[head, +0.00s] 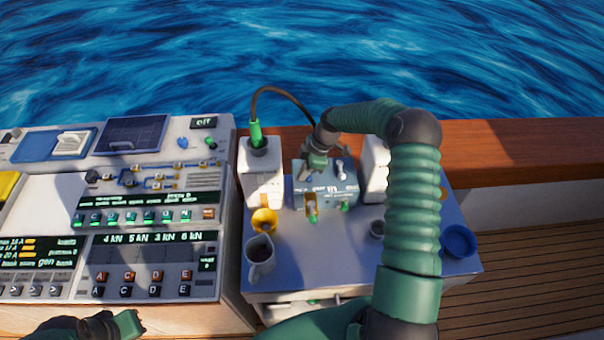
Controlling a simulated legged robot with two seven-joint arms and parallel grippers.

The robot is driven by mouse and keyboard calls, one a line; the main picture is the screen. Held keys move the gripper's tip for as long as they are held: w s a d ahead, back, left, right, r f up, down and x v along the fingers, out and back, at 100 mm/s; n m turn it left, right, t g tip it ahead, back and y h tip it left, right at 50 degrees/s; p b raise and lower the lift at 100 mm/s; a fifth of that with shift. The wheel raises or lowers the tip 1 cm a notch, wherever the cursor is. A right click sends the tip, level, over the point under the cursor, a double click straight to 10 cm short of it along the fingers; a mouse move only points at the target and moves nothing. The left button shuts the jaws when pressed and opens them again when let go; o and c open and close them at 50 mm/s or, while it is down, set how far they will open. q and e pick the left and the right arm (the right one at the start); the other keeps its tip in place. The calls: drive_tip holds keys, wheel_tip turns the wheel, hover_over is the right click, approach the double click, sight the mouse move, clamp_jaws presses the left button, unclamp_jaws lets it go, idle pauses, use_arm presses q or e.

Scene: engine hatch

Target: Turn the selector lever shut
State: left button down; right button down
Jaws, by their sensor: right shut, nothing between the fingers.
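A blue-grey box (328,190) with small fittings on its top and front stands on the grey counter. A short pale lever-like piece (340,170) sticks up from its top; I cannot tell for certain that it is the selector lever or how it is turned. My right gripper (306,174) is shut and empty over the left part of the box's top, and it hides that part. Whether it touches the box is unclear. My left gripper (128,326) is low at the bottom left, partly cut off, and its jaw state is unclear.
A white canister (262,180) with a green-ended black hose stands left of the box, and another white block (375,168) is at its right. A jug (260,258), a yellow cup (264,221) and a blue bowl (459,241) are on the counter. A control panel (150,235) fills the left.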

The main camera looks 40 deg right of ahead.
idle(0.4)
drive_tip(key=b+v, duration=0.3)
drive_tip(key=v, duration=1.4)
drive_tip(key=s+a+f+m+g+h, duration=0.1)
drive_tip(key=s+a+f+m, duration=0.1)
drive_tip(key=a, duration=0.5)
drive_tip(key=s+a+f+m+h, duration=0.1)
drive_tip(key=s+a+f+m, duration=0.1)
drive_tip(key=a, duration=0.5)
drive_tip(key=s+a+f+m, duration=0.1)
drive_tip(key=s+a+m, duration=0.3)
drive_tip(key=s, duration=0.3)
drive_tip(key=s+a+f+m+t+h, duration=0.1)
drive_tip(key=s+a+m, duration=0.3)
drive_tip(key=s+a, duration=0.1)
drive_tip(key=shift+s+t, duration=0.3)
drive_tip(key=shift+s, duration=0.6)
drive_tip(key=shift+d, duration=0.15)
